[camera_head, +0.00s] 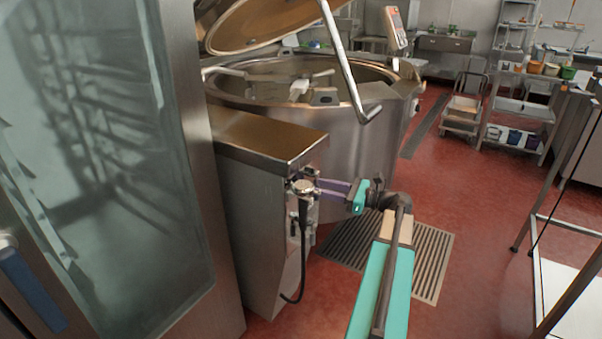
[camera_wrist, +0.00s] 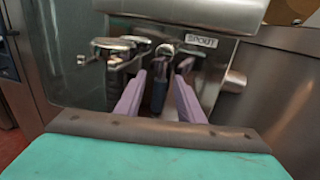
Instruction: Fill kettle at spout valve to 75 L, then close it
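The mixing kettle (camera_head: 345,150) stands behind a steel housing (camera_head: 265,140), its lid (camera_head: 265,25) tilted open. I cannot tell the liquid level inside. In the wrist view a plate labelled SPOUT (camera_wrist: 202,41) sits on the housing front. Below and left of it, the dark blue spout valve handle (camera_wrist: 159,92) hangs down. My gripper (camera_wrist: 160,80) has its purple fingers apart, one on each side of this handle, with gaps that look open on both sides. In the head view my gripper (camera_head: 322,188) reaches the housing's front from the right.
A second black handle with a hose (camera_head: 303,245) hangs at the housing's front. A small panel (camera_head: 396,28) stands above the kettle rim, its reading illegible. A floor grate (camera_head: 432,262) lies below my arm.

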